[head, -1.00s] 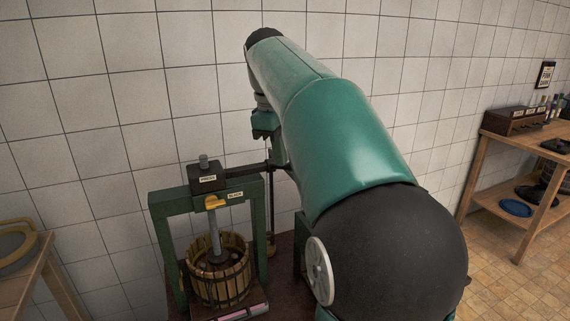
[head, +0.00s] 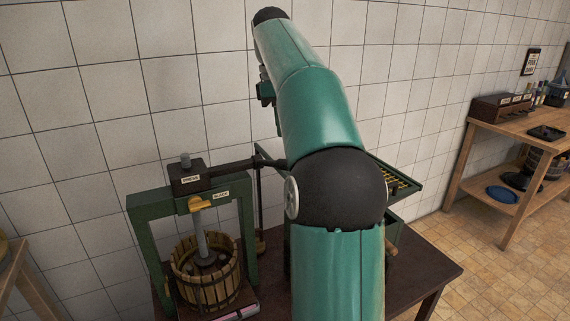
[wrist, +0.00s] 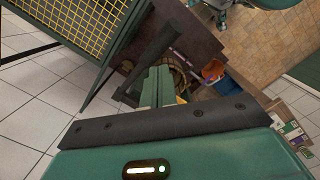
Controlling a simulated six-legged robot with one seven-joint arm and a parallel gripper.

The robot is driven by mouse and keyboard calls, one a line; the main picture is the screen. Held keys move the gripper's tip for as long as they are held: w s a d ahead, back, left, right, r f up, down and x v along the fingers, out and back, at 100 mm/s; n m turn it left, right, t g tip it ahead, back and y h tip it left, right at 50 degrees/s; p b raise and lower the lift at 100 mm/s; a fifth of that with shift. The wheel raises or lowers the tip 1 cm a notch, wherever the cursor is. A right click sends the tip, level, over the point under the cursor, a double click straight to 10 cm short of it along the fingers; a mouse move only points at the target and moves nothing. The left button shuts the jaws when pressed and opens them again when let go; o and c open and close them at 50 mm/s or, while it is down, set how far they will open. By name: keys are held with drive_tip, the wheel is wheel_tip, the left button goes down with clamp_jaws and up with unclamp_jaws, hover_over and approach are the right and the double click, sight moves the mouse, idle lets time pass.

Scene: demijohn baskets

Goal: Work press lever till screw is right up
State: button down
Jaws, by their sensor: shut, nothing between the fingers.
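The press has a green frame (head: 248,235), a dark head block (head: 187,178) marked PRESS and a dark lever (head: 232,167) reaching right from the block, sloping slightly up. The upright grey screw (head: 202,243) goes down into the slatted wooden basket (head: 232,285). A yellow catch (head: 200,204) sits by a label on the crossbeam. My gripper (head: 279,125) is partly hidden behind my arm, above the lever's outer end. In the wrist view my gripper (wrist: 158,86) is shut and empty, beside the dark lever (wrist: 152,55); whether they touch I cannot tell.
The press stands on a dark table (head: 432,262). A tiled wall is close behind. A wooden bench (head: 480,155) stands at far right.

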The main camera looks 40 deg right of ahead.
sight(274, 164)
drive_tip(key=shift+s+f, duration=0.3)
drive_tip(key=shift+f, duration=0.05)
drive_tip(key=shift+s+d+f, duration=0.1)
drive_tip(key=shift+s+f, duration=0.05)
drive_tip(key=shift+f, duration=1.4)
drive_tip(key=shift+s+d+f, duration=0.1)
drive_tip(key=shift+f, duration=1.5)
drive_tip(key=shift+w+f, duration=0.1)
drive_tip(key=shift+f, duration=2.05)
drive_tip(key=shift+a, duration=0.1)
